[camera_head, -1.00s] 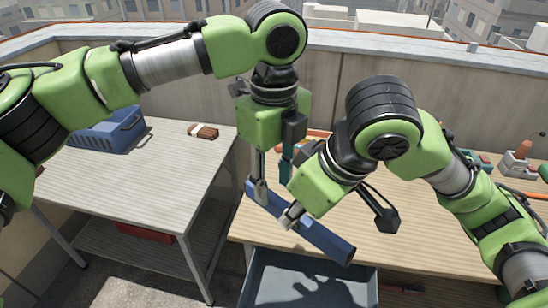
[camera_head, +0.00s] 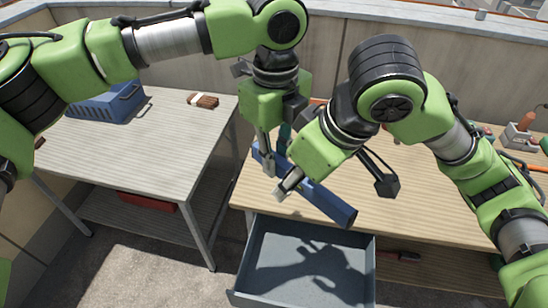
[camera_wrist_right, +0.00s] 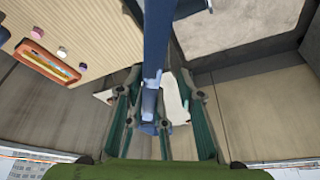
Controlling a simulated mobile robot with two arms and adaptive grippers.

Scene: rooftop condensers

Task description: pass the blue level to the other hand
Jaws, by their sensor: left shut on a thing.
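The blue level (camera_head: 330,204) is held in the air, slanting down to the right over the front of the right-hand bench. My left gripper (camera_head: 267,163) is shut on it near its upper left end. My right gripper (camera_head: 284,188) is at the level, just right of the left gripper. In the right wrist view, the level (camera_wrist_right: 157,40) runs between the right gripper's (camera_wrist_right: 160,95) spread fingers, with gaps on both sides. The right gripper partly hides the level in the head view.
An open, empty grey drawer (camera_head: 264,270) juts out below the level. The wooden bench (camera_head: 420,195) has free room right of the level.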

